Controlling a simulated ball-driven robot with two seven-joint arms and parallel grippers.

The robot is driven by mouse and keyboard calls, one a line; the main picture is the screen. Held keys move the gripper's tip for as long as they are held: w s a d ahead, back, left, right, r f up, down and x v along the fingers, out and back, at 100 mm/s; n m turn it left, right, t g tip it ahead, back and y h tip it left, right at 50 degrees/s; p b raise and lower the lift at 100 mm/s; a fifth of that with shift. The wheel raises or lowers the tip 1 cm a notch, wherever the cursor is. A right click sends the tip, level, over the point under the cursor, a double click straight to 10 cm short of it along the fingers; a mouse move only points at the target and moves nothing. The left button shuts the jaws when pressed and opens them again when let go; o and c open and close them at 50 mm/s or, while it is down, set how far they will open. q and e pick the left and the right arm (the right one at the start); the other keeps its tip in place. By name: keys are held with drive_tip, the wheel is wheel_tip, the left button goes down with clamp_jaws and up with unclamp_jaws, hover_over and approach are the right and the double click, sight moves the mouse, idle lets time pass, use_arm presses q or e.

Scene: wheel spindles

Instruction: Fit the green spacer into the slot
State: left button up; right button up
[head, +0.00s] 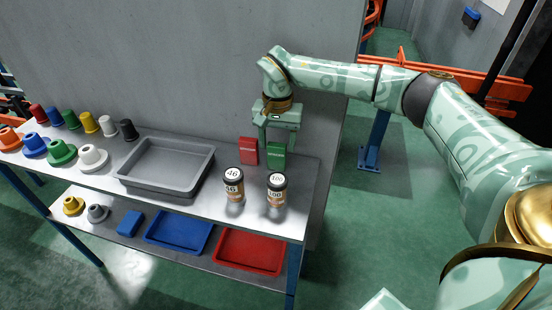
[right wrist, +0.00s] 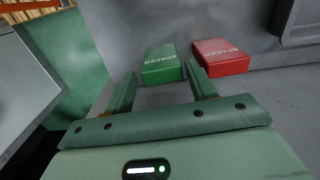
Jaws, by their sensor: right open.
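The green spacer (head: 277,155) is a small block with pale lettering on the upper shelf near its right end. It also shows in the right wrist view (right wrist: 162,65). A red spacer (head: 249,151) stands just left of it in the head view and to its right in the right wrist view (right wrist: 222,57). My right gripper (head: 278,141) is open and empty over the green spacer, fingers pointing down. In the right wrist view its fingertips (right wrist: 160,75) are spread on either side of the green spacer's near end. I cannot make out a slot. My left gripper is out of view.
Two labelled cups (head: 233,186) (head: 277,190) stand in front of the spacers. A grey tray (head: 125,180) is left of them, with several coloured spindles and cones (head: 62,152) further left. Blue (head: 180,252) and red (head: 249,270) trays lie below. A grey wall (head: 200,70) rises behind.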

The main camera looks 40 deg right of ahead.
sight(277, 157)
drive_tip(key=f+b, duration=0.1)
drive_tip(key=f, duration=0.3)
drive_tip(key=shift+a+f, duration=0.15)
drive_tip(key=shift+a, duration=0.05)
drive_tip(key=shift+s, duration=0.1)
drive_tip(key=shift+c, duration=0.3)
drive_tip(key=c, duration=0.7)
drive_tip(key=shift+r, duration=0.2)
